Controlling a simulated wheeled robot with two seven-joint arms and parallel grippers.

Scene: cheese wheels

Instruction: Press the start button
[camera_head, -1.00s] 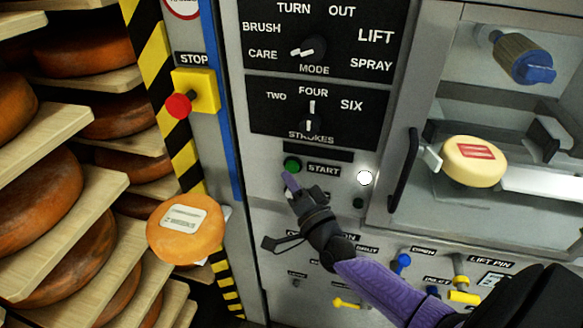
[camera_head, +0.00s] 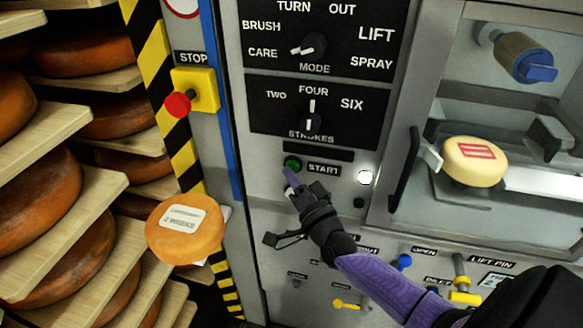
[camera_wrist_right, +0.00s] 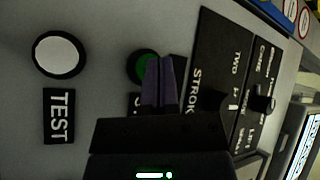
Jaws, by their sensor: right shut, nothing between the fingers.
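The green start button (camera_head: 292,163) sits on the grey panel, left of the START label (camera_head: 323,169). My right gripper (camera_head: 288,172) is shut and empty, with its purple fingertips just below the button in the head view. In the right wrist view the shut fingers (camera_wrist_right: 164,60) lie over the right part of the green button (camera_wrist_right: 143,66) and partly cover it. I cannot tell whether the tips touch it. My left gripper is not in view.
A white button (camera_head: 365,178) sits right of START, marked TEST in the wrist view. A red stop button (camera_head: 178,104) is at the upper left. The mode knob (camera_head: 309,46) and strokes knob (camera_head: 310,122) are above. An orange cheese wheel (camera_head: 186,245) is at the lower left.

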